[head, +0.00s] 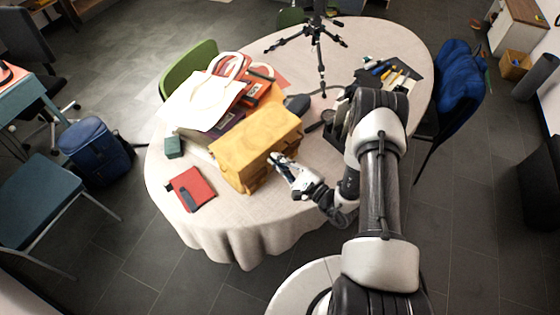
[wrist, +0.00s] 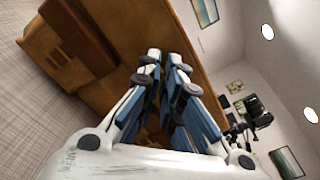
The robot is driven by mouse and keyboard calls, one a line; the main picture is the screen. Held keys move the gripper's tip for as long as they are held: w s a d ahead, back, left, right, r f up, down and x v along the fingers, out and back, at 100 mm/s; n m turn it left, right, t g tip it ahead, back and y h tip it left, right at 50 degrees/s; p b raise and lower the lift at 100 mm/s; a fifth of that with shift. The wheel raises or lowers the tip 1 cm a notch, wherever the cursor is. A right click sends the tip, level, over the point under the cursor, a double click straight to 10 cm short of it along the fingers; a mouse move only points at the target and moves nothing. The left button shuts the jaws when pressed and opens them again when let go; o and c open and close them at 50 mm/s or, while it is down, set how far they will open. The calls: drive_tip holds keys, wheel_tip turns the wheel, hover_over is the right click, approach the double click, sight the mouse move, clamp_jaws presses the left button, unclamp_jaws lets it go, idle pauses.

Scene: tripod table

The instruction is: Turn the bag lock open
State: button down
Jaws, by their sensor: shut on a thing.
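The yellow-brown leather bag (head: 245,140) stands on the round table (head: 190,222) with its front toward me. In the wrist view its brown face (wrist: 105,95) fills the left and middle, with a strap or pocket (wrist: 75,42) at upper left. My gripper (head: 275,158) is at the upper right part of the bag's front. In the wrist view the fingers of my gripper (wrist: 166,58) are drawn together at the bag, shut on a small part there. The bag lock is hidden by the fingers, so how far it is turned cannot be seen.
A white tote bag (head: 205,100) and red items lie behind the bag. A red notebook (head: 190,188) and a green box (head: 174,147) lie to its left. A black tripod (head: 318,50) stands at the back. Pens (head: 385,72) lie at the right. The table's front edge is clear.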

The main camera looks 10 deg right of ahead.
drive_tip(key=shift+s+a+f+n+b, duration=0.15)
drive_tip(key=shift+n+b, duration=0.3)
drive_tip(key=shift+n, duration=1)
drive_tip(key=shift+w+d+f+n+b, duration=0.15)
drive_tip(key=shift+n+b, duration=0.25)
drive_tip(key=shift+n, duration=1)
drive_tip(key=shift+s+a+f+n+b, duration=0.15)
drive_tip(key=shift+n+b, duration=0.3)
drive_tip(key=shift+n, duration=1)
drive_tip(key=c, duration=1.8)
unclamp_jaws()
drive_tip(key=shift+o, duration=0.2)
drive_tip(key=v, duration=1.2)
